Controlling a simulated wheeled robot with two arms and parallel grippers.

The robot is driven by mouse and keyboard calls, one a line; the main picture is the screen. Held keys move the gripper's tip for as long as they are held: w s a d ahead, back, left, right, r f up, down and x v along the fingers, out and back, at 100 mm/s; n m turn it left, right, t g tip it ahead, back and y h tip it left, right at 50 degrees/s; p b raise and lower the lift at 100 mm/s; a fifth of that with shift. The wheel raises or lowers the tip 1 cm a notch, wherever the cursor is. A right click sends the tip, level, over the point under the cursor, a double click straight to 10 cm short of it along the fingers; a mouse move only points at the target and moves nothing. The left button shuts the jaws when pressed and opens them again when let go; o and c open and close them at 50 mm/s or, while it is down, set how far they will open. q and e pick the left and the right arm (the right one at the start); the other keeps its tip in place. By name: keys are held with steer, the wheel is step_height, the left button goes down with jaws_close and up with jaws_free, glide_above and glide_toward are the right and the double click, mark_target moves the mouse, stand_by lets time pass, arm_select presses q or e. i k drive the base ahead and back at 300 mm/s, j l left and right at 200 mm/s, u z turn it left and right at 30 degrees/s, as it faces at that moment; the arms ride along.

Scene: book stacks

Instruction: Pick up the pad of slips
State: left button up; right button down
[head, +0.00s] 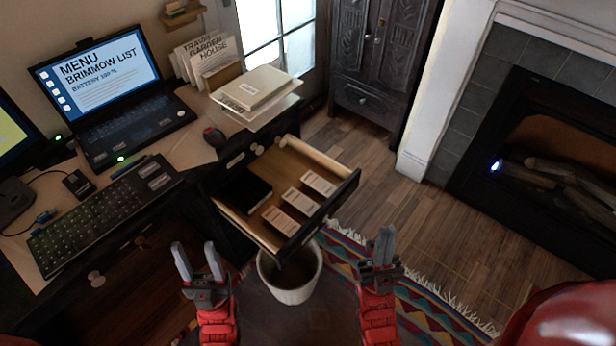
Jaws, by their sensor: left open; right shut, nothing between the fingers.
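Three small white pads of slips lie in a row in the open desk drawer (240,233): a far one (319,184), a middle one (300,201) and a near one (281,220). Dark print shows on their tops, too small to read. A dark, flat object (244,190) lies left of them in the drawer. My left gripper (197,260) is open and empty, in front of and to the left of the drawer. My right gripper (384,246) is shut and empty, to the right of the drawer. Neither gripper touches a pad.
A white bin (290,283) stands below the drawer's front corner, between my grippers. A patterned rug (430,310) and open wooden floor lie right, before a fireplace.

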mark_target(287, 226)
steer(key=u, duration=2.3)
steer(key=z, duration=2.2)
steer(key=i+j+z, duration=0.15)
steer(key=j, duration=0.35)
steer(key=i+j+z, duration=0.15)
steer(key=j, duration=0.35)
steer(key=j+z, duration=0.15)
steer(key=j, duration=0.4)
